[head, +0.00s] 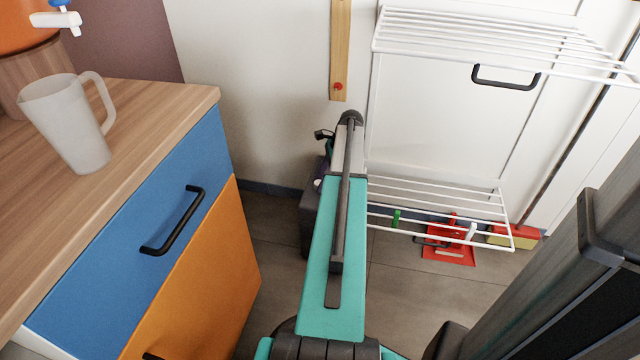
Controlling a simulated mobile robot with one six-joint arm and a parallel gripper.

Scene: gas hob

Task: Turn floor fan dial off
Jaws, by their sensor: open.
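No floor fan or dial can be made out in the head view. A dark, box-like object (311,218) stands on the floor by the wall, mostly hidden behind my teal arm; I cannot tell whether it is part of the fan. A small black piece (323,135) shows just above it, left of my arm's far end, and I cannot tell what it belongs to. My arm reaches away from the camera toward the wall. My gripper is hidden behind the arm, so its fingers and their distance to anything do not show.
A wooden counter (140,112) with a frosted jug (68,125) and blue and orange drawer fronts stands at left. A white wire rack (440,190) stands right of my arm before a white door. A red dustpan (448,254) lies beneath it. Some grey floor is clear.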

